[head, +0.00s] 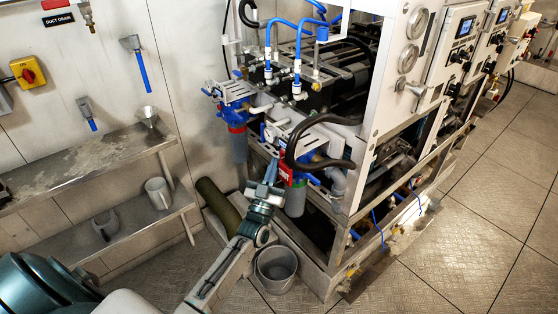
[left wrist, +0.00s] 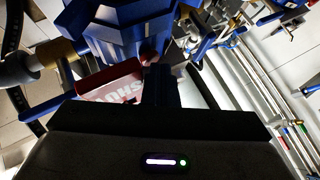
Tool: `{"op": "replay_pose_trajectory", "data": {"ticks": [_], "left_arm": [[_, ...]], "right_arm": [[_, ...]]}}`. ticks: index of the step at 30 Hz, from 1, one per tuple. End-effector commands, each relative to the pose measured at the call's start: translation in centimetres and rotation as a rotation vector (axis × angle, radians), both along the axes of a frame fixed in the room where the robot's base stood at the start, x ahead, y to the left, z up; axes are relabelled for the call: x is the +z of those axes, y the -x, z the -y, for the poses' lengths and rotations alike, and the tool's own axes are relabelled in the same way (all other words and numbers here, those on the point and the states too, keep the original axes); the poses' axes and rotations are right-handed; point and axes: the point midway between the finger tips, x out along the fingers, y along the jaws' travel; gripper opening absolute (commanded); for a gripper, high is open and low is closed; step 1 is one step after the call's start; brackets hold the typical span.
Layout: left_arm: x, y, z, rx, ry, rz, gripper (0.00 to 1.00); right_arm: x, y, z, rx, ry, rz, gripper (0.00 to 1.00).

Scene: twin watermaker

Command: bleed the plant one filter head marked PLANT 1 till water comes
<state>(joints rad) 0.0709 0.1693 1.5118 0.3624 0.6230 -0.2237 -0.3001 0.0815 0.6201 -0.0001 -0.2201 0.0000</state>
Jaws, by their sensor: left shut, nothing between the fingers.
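In the left wrist view a big blue ribbed body (left wrist: 115,28) and a red label (left wrist: 108,82) with white letters are close to the fingers. I cannot read the whole label. My left gripper (left wrist: 160,88) is shut and empty; I cannot tell whether it touches the head. A second blue and red filter head (head: 236,117) is farther back left. No PLANT 1 marking is legible. My right gripper is not in view.
A grey bucket (head: 277,268) stands on the floor below the near filter. A dark green cylinder (head: 217,203) leans by the wall. Black hoses (head: 318,122) curve close to the near filter. Wall shelves (head: 95,160) are at left; open floor (head: 470,240) is at right.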

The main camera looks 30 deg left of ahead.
Motion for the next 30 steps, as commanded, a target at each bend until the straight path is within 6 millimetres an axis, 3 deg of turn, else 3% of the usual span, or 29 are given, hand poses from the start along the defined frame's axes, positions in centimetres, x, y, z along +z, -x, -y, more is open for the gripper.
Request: {"op": "replay_pose_trajectory", "data": {"ticks": [30], "left_arm": [[0.0, 1.8, -0.8, 0.001, -0.001, -0.001, 0.0]], "right_arm": [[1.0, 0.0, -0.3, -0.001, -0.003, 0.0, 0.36]]}}
